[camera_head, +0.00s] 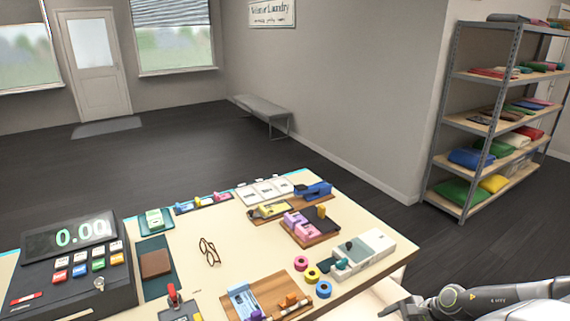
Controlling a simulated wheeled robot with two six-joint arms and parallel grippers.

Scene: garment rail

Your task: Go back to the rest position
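My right arm comes in from the right at the bottom right corner. My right gripper (392,308) points left, low in the picture, just off the right front corner of the counter (190,262). Its fingertips are small and partly cut off, so I cannot tell whether it is open or shut. No held thing shows at it. My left gripper is not in view. No garment rail shows.
The counter holds a cash register (75,262), glasses (209,251), a grey-white tray (372,246), tape rolls (323,289) and wooden boards with small items. A metal shelf (462,125) of folded clothes stands right. A bench (262,107) stands behind. Dark floor between is clear.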

